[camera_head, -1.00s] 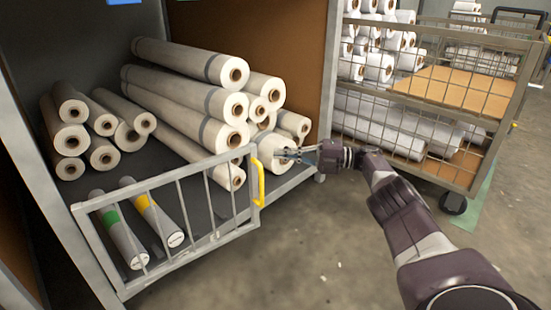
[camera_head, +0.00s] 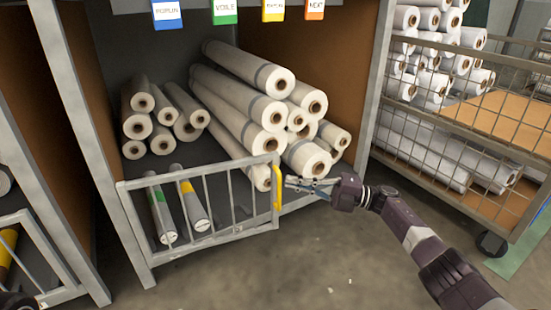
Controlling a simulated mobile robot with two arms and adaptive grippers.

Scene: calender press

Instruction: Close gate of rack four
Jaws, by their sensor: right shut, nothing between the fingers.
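The barred metal gate (camera_head: 204,205) stands low across the left and middle of a rack bay's front. Its free right end, with the yellow handle (camera_head: 278,187), appears to stand a little out from the shelf edge (camera_head: 318,196). My right gripper (camera_head: 290,183) is shut and empty, with its fingertips just right of the handle; I cannot tell whether they touch it. No rack number is readable.
White rolls (camera_head: 243,90) fill the bay behind the gate. Two grey rolls with green and yellow bands (camera_head: 193,203) lie behind the bars. Another barred gate (camera_head: 40,260) is at lower left. A wire cart (camera_head: 460,150) stands right. The floor in front is clear.

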